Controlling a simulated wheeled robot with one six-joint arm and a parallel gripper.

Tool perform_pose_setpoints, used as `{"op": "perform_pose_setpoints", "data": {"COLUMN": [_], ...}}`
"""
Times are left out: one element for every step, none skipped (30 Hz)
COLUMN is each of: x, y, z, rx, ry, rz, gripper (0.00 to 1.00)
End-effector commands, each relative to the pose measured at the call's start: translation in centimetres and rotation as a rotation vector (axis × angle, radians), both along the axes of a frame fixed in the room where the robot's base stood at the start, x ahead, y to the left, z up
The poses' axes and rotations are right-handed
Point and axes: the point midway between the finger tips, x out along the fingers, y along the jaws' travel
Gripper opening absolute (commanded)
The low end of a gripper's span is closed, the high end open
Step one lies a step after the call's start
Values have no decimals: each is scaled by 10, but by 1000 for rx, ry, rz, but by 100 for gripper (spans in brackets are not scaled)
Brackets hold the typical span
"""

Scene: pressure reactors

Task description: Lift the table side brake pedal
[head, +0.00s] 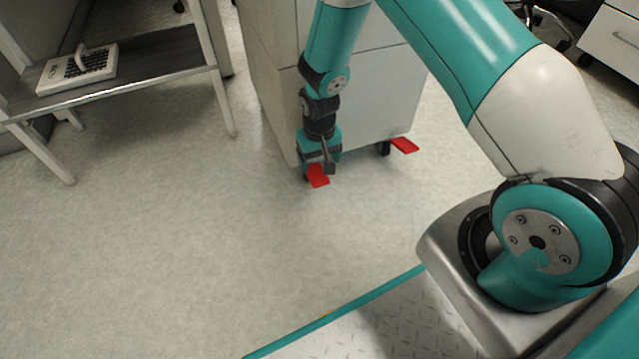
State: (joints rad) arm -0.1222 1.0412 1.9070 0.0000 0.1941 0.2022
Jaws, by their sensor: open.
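Two red brake pedals show at the foot of a white cabinet (385,100). The left pedal (318,181), on the side toward the small table, sits low near the floor at the cabinet's near corner. The right pedal (404,145) sticks out beside a dark caster and is clear of my arm. My gripper (322,170) points down at the left pedal, open, with its dark fingers over or beside it. Part of that pedal is hidden behind the fingers. I cannot tell whether they touch it.
The pale floor (180,220) in front is clear. A white drawer unit (612,42) is at the far right.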

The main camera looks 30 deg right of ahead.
Motion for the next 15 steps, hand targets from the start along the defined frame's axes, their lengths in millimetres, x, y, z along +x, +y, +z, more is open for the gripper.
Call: {"op": "perform_pose_setpoints", "data": {"x": [0, 0, 0, 0, 0, 0, 0, 0, 0, 0, 0, 0, 1, 1, 1], "y": [0, 0, 0, 0, 0, 0, 0, 0, 0, 0, 0, 0, 0, 0, 0], "z": [-19, -26, -34, -40, -45, -51, -56, -60, -64, -67, -69, -71, -72, -73, -74], "rx": [0, 0, 0, 0, 0, 0, 0, 0, 0, 0, 0, 0, 0, 0, 0], "ry": [1, 0, 0, 0, 0, 0, 1, 1, 1, 0, 0, -1, -1, -1, -2], "rz": [0, 0, 0, 0, 0, 0, 0, 0, 0, 0, 0, 0, 0, 0, 0], "gripper": [79, 79, 79, 79, 79, 79, 79, 79, 79, 79, 79, 79, 79, 79, 79]}}
